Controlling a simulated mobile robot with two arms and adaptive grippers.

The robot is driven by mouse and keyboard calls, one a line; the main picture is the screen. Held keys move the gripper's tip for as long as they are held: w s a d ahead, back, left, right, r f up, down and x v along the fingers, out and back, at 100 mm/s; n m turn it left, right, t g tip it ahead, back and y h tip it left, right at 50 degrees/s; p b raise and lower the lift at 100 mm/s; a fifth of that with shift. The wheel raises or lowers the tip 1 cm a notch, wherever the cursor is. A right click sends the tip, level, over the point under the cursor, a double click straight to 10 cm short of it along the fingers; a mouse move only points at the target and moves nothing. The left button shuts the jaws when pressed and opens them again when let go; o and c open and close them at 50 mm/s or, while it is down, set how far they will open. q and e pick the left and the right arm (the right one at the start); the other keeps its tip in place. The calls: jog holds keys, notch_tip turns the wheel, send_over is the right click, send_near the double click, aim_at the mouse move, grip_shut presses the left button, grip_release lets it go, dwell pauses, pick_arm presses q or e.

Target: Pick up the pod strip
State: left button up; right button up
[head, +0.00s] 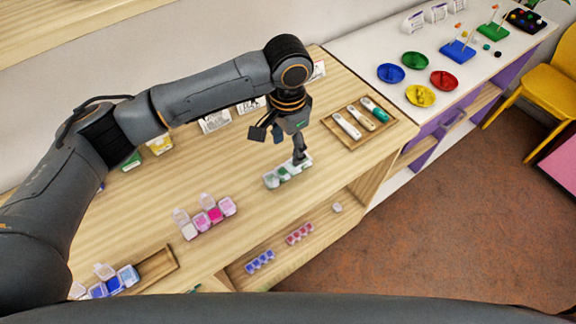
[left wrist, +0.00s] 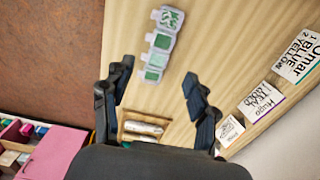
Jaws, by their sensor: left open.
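A pod strip (head: 282,177) with green contents and clear lids lies on the wooden table top below my left gripper (head: 301,158). In the left wrist view the same pod strip (left wrist: 157,58) runs away from the gripper, and its near end lies between the open fingers in the picture. My left gripper (left wrist: 156,75) is open and empty, pointing down. I cannot tell its exact height over the strip. Another pod strip with pink contents (head: 214,215) lies to the left, and one with blue contents (head: 113,287) lies at the front left. My right gripper is not in view.
A wooden tray (head: 345,143) with several pen-like tools stands just right of the gripper. Name cards (head: 215,122) stand along the wall side. A lower shelf holds blue (head: 260,262) and red (head: 299,234) strips. Coloured dishes (head: 420,96) stand on the white counter.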

aim_at(288, 169)
pick_arm(q)
notch_tip(288, 169, down, 3)
jog(key=shift+r, duration=0.15)
jog(key=shift+w+f, duration=0.15)
jog(key=shift+f, duration=0.25)
jog(key=shift+s+f+p, duration=0.2)
jog(key=shift+f+p, duration=0.75)
jog(key=shift+f, duration=0.3)
notch_tip(288, 169, down, 2)
jog(key=shift+f, duration=0.35)
jog(key=c, duration=0.8)
jog(key=shift+c, duration=0.4)
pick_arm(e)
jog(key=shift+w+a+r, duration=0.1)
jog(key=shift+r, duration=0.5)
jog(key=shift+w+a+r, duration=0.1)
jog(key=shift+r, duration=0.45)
